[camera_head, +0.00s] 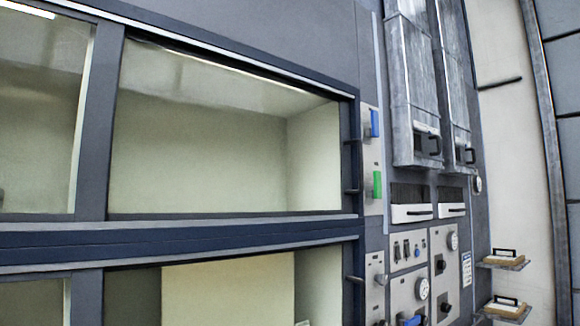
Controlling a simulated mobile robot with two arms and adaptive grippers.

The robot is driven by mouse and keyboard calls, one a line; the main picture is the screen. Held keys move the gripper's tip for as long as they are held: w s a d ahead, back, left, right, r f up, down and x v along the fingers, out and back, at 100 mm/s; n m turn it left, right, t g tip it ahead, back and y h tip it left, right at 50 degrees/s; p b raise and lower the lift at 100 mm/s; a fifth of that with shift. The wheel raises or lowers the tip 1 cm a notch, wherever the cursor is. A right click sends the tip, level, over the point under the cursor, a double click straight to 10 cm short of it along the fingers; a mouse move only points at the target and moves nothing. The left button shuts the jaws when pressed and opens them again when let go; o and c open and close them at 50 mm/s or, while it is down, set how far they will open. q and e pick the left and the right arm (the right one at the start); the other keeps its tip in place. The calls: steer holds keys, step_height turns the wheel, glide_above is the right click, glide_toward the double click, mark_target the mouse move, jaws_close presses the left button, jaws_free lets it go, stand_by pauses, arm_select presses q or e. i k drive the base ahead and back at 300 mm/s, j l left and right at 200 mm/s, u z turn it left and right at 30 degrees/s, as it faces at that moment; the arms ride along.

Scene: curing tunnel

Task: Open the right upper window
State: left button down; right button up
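The right upper window (215,135) fills the middle left of the head view. It is a wide, dark-framed pane with a pale, lit chamber behind it. It looks flush with the cabinet front, but the clear pane makes it hard to tell shut from slightly open. A small dark handle (352,191) sticks out at its right edge, low on the frame. Neither of my grippers shows in this view.
A left upper window (38,120) and a lower window (225,295) adjoin it. Right of the frame are a blue switch (374,123), a green switch (377,184) and a control panel (410,250). Small shelves (503,262) jut out at far right.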

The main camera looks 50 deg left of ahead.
mark_target(346, 141)
steer(key=u, duration=1.65)
